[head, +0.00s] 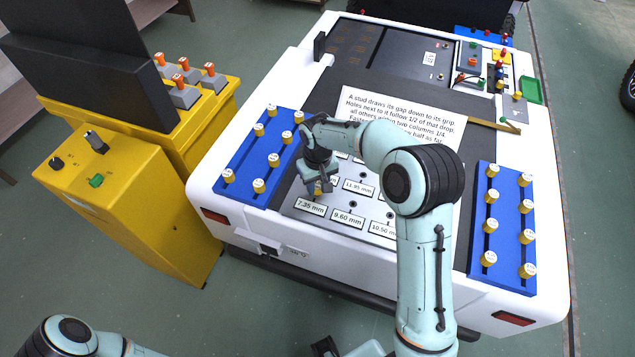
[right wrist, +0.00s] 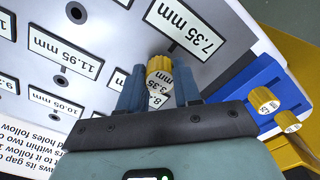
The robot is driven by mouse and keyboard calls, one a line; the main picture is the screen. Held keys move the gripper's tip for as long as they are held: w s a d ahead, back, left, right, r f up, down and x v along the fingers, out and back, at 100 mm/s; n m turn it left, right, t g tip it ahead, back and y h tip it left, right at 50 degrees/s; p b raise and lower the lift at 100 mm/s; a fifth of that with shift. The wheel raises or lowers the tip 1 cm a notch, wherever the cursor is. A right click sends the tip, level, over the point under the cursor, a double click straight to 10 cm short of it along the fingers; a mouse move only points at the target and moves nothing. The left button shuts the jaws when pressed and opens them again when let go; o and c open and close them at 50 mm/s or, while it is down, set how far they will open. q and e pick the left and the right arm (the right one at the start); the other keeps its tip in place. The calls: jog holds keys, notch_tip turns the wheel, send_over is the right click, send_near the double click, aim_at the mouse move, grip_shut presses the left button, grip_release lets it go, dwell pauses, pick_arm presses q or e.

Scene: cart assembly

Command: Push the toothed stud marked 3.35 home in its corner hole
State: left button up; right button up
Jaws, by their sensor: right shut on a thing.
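My right gripper (head: 319,186) is over the near left corner of the grey labelled plate (head: 336,223). It is shut on a yellow toothed stud (right wrist: 160,76), whose side shows "mm" and part of a number that looks like 3.35. The stud stands between the two blue fingers (right wrist: 157,92), close to the 7.35 mm label (right wrist: 186,28). Its lower end meets or nearly meets the plate; the hole there is hidden, so I cannot tell how deep it sits. In the head view the stud (head: 318,190) shows only as a small yellow patch.
Blue racks with several yellow studs stand left (head: 245,165) and right (head: 505,225) of the plate. An instruction sheet (head: 385,108) lies behind, partly covered by my right arm. A yellow console (head: 130,190) is at the left. Other plate holes (right wrist: 76,12) look empty.

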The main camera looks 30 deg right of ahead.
jog(key=shift+f, duration=0.55)
jog(key=o, duration=1.1)
jog(key=shift+r, duration=0.1)
notch_tip(320, 180, up, 13)
jog(key=shift+r+p, duration=0.1)
jog(key=shift+p, duration=0.35)
